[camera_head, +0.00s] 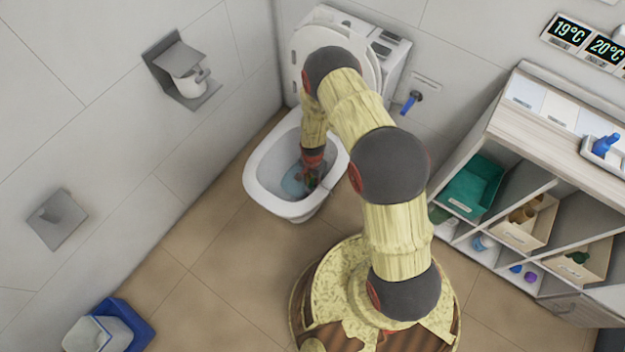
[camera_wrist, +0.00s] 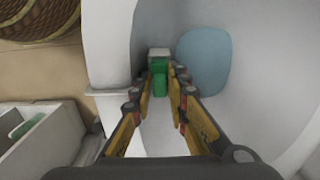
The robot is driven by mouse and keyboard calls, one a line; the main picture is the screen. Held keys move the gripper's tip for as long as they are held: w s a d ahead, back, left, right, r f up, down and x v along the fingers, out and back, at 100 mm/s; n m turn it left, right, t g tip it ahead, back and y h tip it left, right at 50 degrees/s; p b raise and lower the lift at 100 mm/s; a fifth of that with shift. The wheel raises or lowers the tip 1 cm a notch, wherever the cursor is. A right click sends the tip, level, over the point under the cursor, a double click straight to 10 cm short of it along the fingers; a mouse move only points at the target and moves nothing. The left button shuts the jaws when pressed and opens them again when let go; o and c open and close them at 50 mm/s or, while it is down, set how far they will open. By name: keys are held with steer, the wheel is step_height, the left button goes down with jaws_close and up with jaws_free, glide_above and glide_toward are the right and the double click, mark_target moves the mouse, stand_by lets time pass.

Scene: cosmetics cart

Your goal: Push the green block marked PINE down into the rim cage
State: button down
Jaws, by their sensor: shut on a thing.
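The green block (camera_wrist: 159,84) is between my fingertips in the wrist view; no marking on it is readable. My gripper (camera_wrist: 161,80) is shut on it, inside the toilet bowl near the left inner wall. A pale grey piece (camera_wrist: 159,53) shows at the block's far end; I cannot tell if it belongs to the rim cage. A white strip (camera_wrist: 107,91) lies across the bowl rim by my left finger and may be the cage's hanger. In the head view my gripper (camera_head: 312,180) reaches down into the bowl, and the block is too small to make out clearly.
The white toilet (camera_head: 262,178) has its lid (camera_head: 303,45) raised, with blue water (camera_wrist: 203,62) in the bowl. A shelf unit (camera_head: 520,125) with bins stands at the right. A paper holder (camera_head: 180,60) is on the left wall. A blue-trayed bin (camera_head: 140,325) stands at lower left.

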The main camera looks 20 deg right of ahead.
mark_target(312, 179)
steer(key=shift+f, duration=0.5)
steer(key=c, duration=1.7)
jaws_free()
steer(key=shift+o, duration=0.2)
steer(key=shift+s, duration=0.1)
step_height(312, 179, up, 12)
steer(key=shift+w, duration=0.2)
